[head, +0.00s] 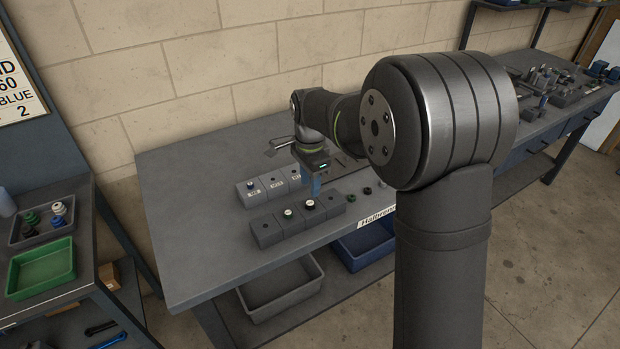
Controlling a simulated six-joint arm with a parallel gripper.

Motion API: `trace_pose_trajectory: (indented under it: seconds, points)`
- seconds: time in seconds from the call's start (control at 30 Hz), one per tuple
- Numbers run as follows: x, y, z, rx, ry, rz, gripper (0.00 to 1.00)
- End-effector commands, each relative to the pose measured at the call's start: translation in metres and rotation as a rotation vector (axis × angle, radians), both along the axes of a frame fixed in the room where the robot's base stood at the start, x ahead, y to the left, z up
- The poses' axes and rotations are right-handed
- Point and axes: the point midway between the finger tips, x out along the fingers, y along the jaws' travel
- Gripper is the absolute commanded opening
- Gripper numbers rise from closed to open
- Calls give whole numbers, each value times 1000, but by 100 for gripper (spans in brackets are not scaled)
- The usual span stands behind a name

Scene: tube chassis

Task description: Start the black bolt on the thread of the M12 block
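My gripper (316,191) points down over the workbench, between a back row of labelled grey blocks and a front row of grey blocks. Its fingers are small here, and I cannot tell whether they are open or shut or hold anything. The labelled blocks include a left one (253,197), a middle one (277,188) and a right one (295,180) partly beside the gripper. The labels are too small to read surely, so I cannot tell which is the M12 block. A dark round part (309,203) sits on a front block just below the gripper; I cannot confirm it is the black bolt.
The front block row (266,234) also carries a light-topped part (288,213). Small dark and green round parts (367,191) lie right of it. A grey bin (280,292) and a blue bin (364,246) sit below. The bench's left end (185,215) is clear.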

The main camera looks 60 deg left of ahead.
Motion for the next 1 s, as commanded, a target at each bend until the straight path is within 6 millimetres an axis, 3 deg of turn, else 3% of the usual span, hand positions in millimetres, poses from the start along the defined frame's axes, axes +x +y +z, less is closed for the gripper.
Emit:
trace_pose_trajectory:
  seconds: [0.5,1.0]
  points:
    - [0,-1,-54,-3,1,3,36]
    - [0,0,-63,-1,0,4,36]
